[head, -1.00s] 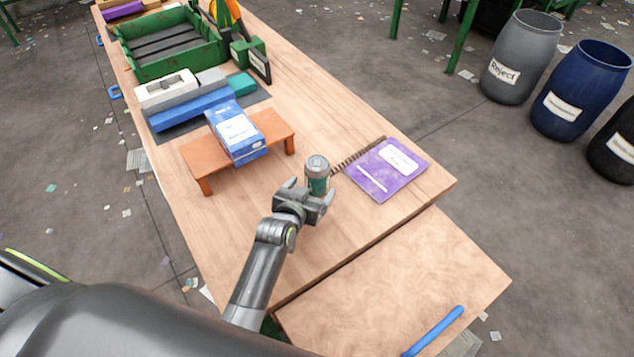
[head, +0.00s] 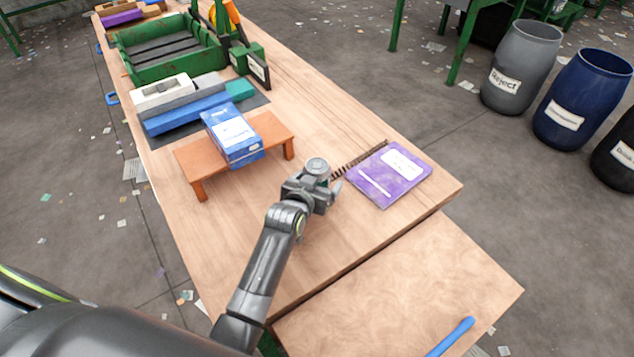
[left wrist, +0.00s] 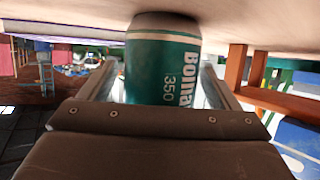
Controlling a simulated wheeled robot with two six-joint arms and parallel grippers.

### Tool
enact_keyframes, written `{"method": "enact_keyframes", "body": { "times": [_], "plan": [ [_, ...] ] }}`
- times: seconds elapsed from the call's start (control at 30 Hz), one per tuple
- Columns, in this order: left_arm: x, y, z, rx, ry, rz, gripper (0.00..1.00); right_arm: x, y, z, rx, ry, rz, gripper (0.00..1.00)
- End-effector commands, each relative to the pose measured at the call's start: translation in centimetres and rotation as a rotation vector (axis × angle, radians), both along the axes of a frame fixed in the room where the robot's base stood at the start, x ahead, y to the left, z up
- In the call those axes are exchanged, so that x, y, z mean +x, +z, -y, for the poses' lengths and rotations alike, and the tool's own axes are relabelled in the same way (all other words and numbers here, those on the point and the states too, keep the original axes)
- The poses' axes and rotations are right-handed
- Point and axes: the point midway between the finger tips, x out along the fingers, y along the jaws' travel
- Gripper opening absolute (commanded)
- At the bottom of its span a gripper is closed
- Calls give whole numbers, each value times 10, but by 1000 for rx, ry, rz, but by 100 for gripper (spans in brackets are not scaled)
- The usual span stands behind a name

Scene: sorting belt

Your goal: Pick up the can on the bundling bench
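The can (head: 317,166) stands upright on the bundling bench, left of the purple notebook. From the head only its grey top and a little of its side show, as my gripper hides the rest. My left gripper (head: 322,186) is low over the bench at the can. In the left wrist view, the green can (left wrist: 162,65) with white lettering sits between the two fingers (left wrist: 162,85), and the bench surface appears at the top. Narrow gaps show between the fingers and the can, so the gripper looks open around it. My right gripper is not in view.
The purple notebook (head: 398,178) lies right of the can. A blue box (head: 228,143) lies on a small orange stand (head: 271,130) to the left. A green crate (head: 185,68) is farther back. Bare bench (head: 345,235) lies in front of the notebook.

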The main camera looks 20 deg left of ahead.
Motion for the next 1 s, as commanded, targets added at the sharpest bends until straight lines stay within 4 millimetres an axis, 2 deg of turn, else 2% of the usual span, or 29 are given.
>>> {"method": "enact_keyframes", "body": {
  "times": [0.03,0.3,0.37,0.57,0.67,0.77,1.0],
  "plan": [
    [0,0,0,0,0,0,78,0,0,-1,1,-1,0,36],
    [0,0,0,0,0,0,42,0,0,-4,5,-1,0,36],
    [0,0,0,0,0,0,37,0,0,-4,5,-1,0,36],
    [0,1,0,0,0,1,37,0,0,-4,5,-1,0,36],
    [0,8,0,0,0,3,37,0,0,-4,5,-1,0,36],
    [0,22,0,0,0,5,37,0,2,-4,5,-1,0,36],
    [1,71,0,0,0,6,37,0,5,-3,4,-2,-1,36]
  ]
}}
